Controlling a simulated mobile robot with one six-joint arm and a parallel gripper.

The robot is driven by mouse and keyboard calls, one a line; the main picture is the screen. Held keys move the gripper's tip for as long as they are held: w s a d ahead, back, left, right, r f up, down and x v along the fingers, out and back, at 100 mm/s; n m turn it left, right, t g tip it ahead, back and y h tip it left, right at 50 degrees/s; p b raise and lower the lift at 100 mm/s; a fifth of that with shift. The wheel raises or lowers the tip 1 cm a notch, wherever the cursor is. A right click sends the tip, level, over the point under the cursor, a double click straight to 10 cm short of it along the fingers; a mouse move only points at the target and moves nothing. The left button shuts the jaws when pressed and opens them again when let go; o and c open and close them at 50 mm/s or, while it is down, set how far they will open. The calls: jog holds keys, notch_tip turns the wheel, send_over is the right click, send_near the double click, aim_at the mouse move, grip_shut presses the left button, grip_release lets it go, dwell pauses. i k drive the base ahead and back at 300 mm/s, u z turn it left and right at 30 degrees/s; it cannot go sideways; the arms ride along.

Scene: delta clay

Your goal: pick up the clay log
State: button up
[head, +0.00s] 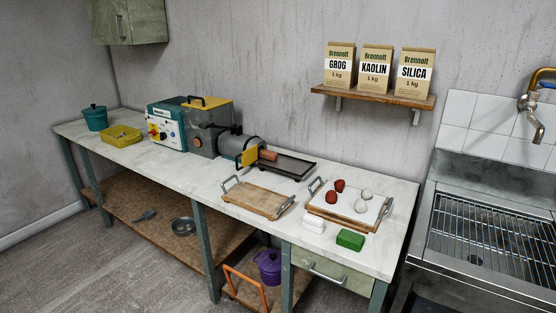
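The clay log appears as a short reddish-brown cylinder (267,155) at the outlet of the grey extruder machine (212,125) on the bench. Its left end meets the machine's barrel, by a yellow plate (247,157). A dark tray (292,168) with a low rim lies to its right and partly under it. I cannot tell whether the log rests on the tray or sticks out above it. My gripper is not in view.
On the bench (170,162), a wooden tray with handles (258,199) lies in front. Another tray (340,216) holds red and pale lumps. White blocks (313,225) and a green block (350,240) sit near the front edge. A sink (490,220) stands at right.

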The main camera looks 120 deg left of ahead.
aim_at(263, 154)
jog(key=i, duration=0.15)
jog(key=z, duration=0.1)
jog(key=k, duration=0.2)
jog(key=u, duration=3.15)
jog(key=k, duration=0.25)
jog(key=u, duration=1.6)
